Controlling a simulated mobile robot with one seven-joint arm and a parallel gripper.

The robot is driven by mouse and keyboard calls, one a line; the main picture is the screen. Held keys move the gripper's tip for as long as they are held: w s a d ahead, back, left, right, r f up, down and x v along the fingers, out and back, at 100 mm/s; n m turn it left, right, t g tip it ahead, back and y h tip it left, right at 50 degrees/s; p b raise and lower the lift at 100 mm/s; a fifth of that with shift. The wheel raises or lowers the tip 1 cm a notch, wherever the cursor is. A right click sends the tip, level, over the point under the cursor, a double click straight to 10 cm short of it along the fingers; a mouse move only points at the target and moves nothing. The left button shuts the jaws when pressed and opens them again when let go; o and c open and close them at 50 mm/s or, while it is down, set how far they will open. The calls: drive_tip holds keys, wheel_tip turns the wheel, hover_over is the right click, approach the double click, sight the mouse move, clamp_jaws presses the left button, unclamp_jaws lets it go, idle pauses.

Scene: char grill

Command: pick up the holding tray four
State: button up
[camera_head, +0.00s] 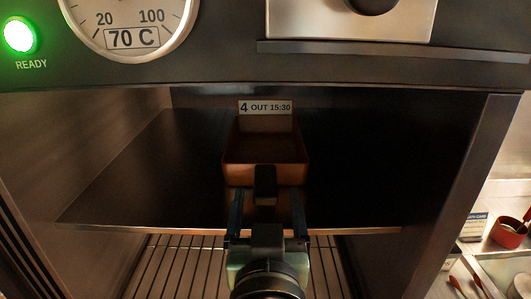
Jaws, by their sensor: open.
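The holding tray four (264,149) is a brown, open-topped tray on the dark shelf inside the holding cabinet. A label reading "4 OUT 15:30" (265,107) stands at its back. A dark handle (265,182) sticks out from its front toward me. My gripper (267,203) is in front of the tray, with its two fingers open, one on each side of the handle. The frame does not show clearly whether a finger touches the handle or the tray front. The tray looks level and rests on the shelf.
The shelf (110,190) is bare left and right of the tray. A wire rack (175,265) lies below it. The cabinet's side walls and top panel, with a 70 C gauge (132,22), frame the opening. A red cup (508,231) stands outside at right.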

sight(266, 167)
drive_tip(key=w+p, duration=0.2)
drive_tip(key=w, duration=0.2)
drive_tip(key=shift+w+a+r+p, duration=0.1)
drive_tip(key=shift+w+r+p, duration=0.05)
drive_tip(key=shift+p, duration=0.25)
drive_tip(key=shift+w+f, duration=0.2)
drive_tip(key=shift+w, duration=0.4)
drive_tip(key=shift+c, duration=0.3)
clamp_jaws()
drive_tip(key=shift+r, duration=0.1)
